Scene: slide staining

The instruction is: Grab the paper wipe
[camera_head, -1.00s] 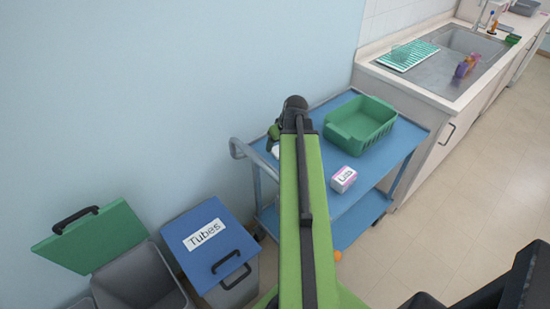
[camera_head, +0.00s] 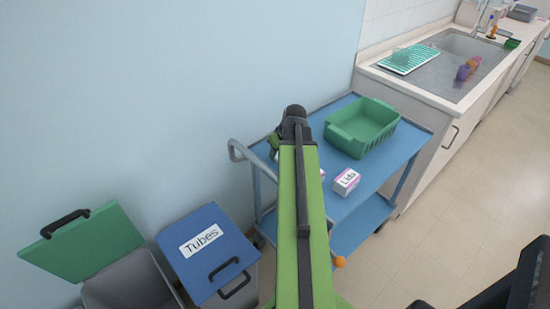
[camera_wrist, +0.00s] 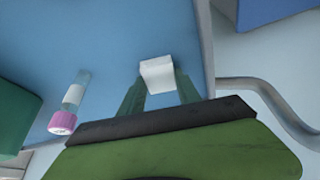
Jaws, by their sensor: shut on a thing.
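The paper wipe (camera_wrist: 157,73) looks like a small white block in the wrist view. My gripper (camera_wrist: 161,79) is shut on it, with a green finger on each side. It is over the blue trolley top (camera_wrist: 110,35); I cannot tell whether the wipe still touches the surface. In the head view my arm hides the wipe and most of the gripper at the trolley's left end.
A clear tube with a pink cap (camera_wrist: 66,112) lies left of my gripper in the wrist view. A green basket (camera_head: 362,127) and a "Lids" box (camera_head: 346,181) stand on the trolley. The trolley handle (camera_head: 240,150) is at left, above a "Tubes" bin (camera_head: 207,250).

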